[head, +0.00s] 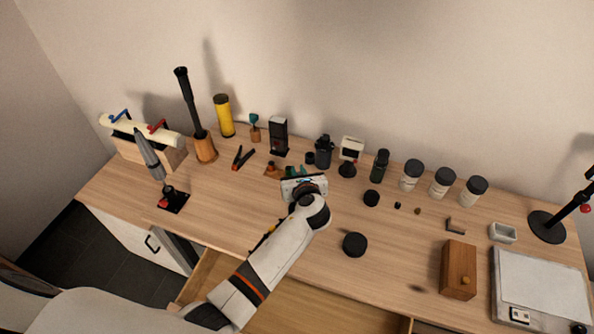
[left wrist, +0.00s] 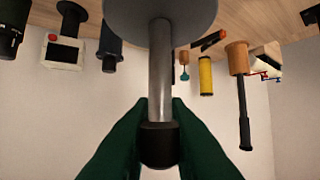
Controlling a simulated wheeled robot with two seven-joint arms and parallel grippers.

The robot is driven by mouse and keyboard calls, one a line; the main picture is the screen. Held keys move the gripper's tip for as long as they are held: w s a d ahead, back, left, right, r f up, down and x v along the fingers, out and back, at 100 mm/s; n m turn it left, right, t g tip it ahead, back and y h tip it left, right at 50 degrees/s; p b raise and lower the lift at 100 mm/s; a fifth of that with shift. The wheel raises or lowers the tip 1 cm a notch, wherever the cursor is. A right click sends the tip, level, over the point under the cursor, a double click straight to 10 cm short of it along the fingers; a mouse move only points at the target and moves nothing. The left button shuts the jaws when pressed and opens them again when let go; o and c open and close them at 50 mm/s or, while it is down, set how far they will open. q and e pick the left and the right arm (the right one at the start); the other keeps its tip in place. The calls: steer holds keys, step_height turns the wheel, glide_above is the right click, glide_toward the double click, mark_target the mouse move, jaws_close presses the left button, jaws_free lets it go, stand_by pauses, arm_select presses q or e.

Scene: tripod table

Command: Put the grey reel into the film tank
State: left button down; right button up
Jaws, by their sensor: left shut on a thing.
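The left wrist view shows a grey disc (left wrist: 160,12) with a grey rod (left wrist: 160,70) and a dark end piece (left wrist: 158,143), which looks like the grey reel. My left gripper (left wrist: 158,135) has green fingers shut on the dark end piece. In the head view my left gripper (head: 293,174) is over the middle of the table, and the reel is mostly hidden by the wrist. A dark cylinder (head: 324,155) at the back may be the film tank; it also shows in the left wrist view (left wrist: 110,45). My right gripper is not in view.
A timer (head: 351,147), a dark bottle (head: 380,166) and white jars (head: 411,178) line the back. A black disc (head: 354,245) lies in front. A wooden box (head: 458,270) and a white tray (head: 540,290) stand right. The front drawer (head: 320,308) is open.

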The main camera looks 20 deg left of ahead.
arm_select(q)
steer(key=shift+r+p, duration=0.1)
steer(key=shift+p, duration=0.2)
step_height(320, 180, down, 3)
steer(key=shift+f+b, duration=0.1)
steer(key=shift+b, duration=0.95)
steer(key=shift+f+b, duration=0.95)
steer(key=shift+f, duration=0.45)
steer(key=shift+p, duration=0.8)
step_height(320, 180, down, 7)
steer(key=b, duration=0.5)
steer(key=shift+r, duration=0.2)
stand_by(1.7)
steer(key=c, duration=1.3)
jaws_free()
